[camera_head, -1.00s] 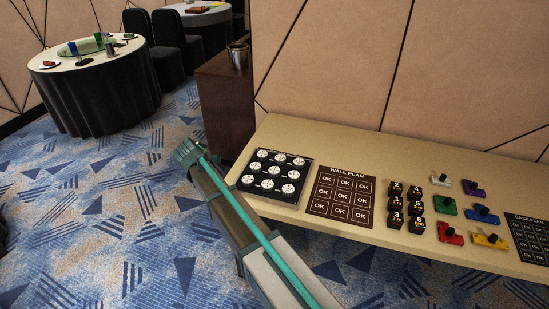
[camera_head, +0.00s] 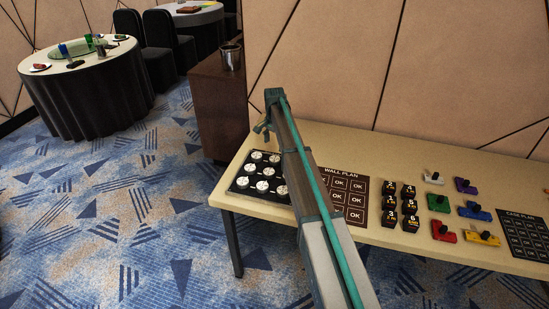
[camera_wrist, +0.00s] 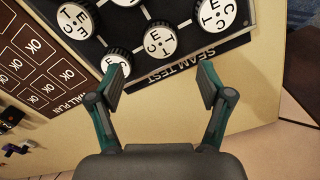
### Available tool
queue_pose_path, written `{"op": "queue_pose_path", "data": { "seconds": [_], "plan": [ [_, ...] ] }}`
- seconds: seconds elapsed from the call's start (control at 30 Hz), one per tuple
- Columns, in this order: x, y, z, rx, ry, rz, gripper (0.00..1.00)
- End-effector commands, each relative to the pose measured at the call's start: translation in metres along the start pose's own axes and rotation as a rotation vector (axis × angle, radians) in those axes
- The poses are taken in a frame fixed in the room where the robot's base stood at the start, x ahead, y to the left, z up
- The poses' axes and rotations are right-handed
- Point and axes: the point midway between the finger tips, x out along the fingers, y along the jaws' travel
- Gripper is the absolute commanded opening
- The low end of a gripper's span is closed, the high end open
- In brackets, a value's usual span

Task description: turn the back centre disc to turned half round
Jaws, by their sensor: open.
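The black board (camera_head: 236,187) at the left end of the table bears rows of white-faced discs. The back centre disc (camera_head: 274,158) shows just left of my arm in the head view. In the wrist view this disc (camera_wrist: 160,40) has a white face with letters and a black knurled rim, next to the "SEAM TEST" label (camera_wrist: 160,76). My gripper (camera_wrist: 162,83) is open and empty, its fingertips apart on either side of the label, short of the disc in the picture. In the head view my gripper (camera_head: 262,129) is partly hidden behind the arm. The arm hides the board's right side.
Neighbouring back discs (camera_wrist: 115,62) and (camera_wrist: 215,14) flank the centre one. The wall plan (camera_head: 346,192), black numbered blocks (camera_head: 409,206) and coloured pieces (camera_head: 438,202) lie to the right on the table. The wall rises behind; a brown cabinet (camera_head: 217,105) stands back left.

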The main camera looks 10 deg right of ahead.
Motion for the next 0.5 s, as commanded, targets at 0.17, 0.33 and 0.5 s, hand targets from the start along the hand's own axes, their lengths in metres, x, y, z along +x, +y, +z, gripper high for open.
{"op": "queue_pose_path", "data": {
  "seconds": [0.17, 0.33, 0.5],
  "plan": [
    [0.030, 0.001, 0.001, -0.001, 0.000, 0.002, 0.79],
    [0.058, 0.000, 0.001, -0.002, 0.000, 0.002, 0.79],
    [0.076, 0.000, 0.000, -0.002, 0.001, 0.001, 0.79]
  ]
}}
